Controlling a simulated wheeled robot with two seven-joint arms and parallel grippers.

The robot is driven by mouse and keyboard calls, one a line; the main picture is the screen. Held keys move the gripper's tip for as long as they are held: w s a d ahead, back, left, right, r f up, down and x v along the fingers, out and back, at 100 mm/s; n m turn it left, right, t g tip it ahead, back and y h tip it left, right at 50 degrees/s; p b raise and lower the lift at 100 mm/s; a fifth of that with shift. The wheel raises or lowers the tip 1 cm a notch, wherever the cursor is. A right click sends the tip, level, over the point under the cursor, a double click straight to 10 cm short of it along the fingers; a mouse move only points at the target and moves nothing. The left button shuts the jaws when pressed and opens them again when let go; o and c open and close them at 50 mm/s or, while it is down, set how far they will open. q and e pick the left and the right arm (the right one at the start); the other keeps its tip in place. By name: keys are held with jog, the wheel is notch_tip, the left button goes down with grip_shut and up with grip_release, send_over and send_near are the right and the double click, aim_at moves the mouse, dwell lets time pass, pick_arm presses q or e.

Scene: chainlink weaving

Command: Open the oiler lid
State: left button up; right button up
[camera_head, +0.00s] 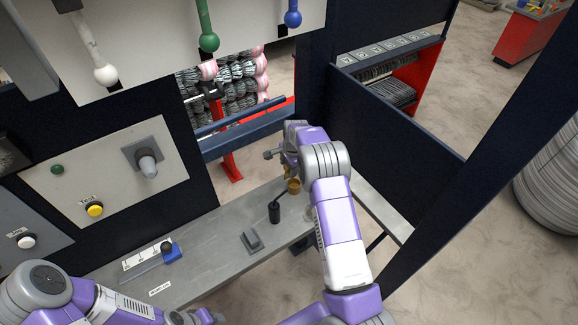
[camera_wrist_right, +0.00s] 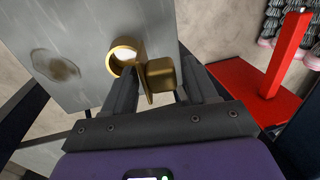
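The oiler is a small brass cup (camera_wrist_right: 124,60) on the edge of a grey metal surface in the right wrist view. Its round mouth shows bright inside. The brass lid (camera_wrist_right: 162,74) stands to the right of the mouth, swung off it. The brass also shows small in the head view (camera_head: 293,187). My right gripper (camera_wrist_right: 157,76) has its two dark fingers apart, one on each side of the lid. Whether a finger touches the lid is unclear. My left arm lies low at the left of the head view; its gripper cannot be made out clearly.
A black can (camera_head: 274,213) with a thin spout and a dark block (camera_head: 251,241) are on the grey bench (camera_head: 215,256). A blue block (camera_head: 173,253) is farther left. A dark upright panel (camera_head: 395,115) stands behind my right arm. A red post (camera_wrist_right: 288,55) shows right in the wrist view.

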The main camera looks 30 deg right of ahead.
jog(key=shift+s+r+b, duration=0.15)
jog(key=shift+s+r, duration=0.1)
jog(key=shift+r, duration=1)
jog(key=shift+s+r+b, duration=0.1)
jog(key=shift+s+r, duration=0.1)
jog(key=shift+r, duration=1)
jog(key=shift+s+r+b, duration=0.15)
jog(key=shift+s+r, duration=0.1)
jog(key=shift+r, duration=1)
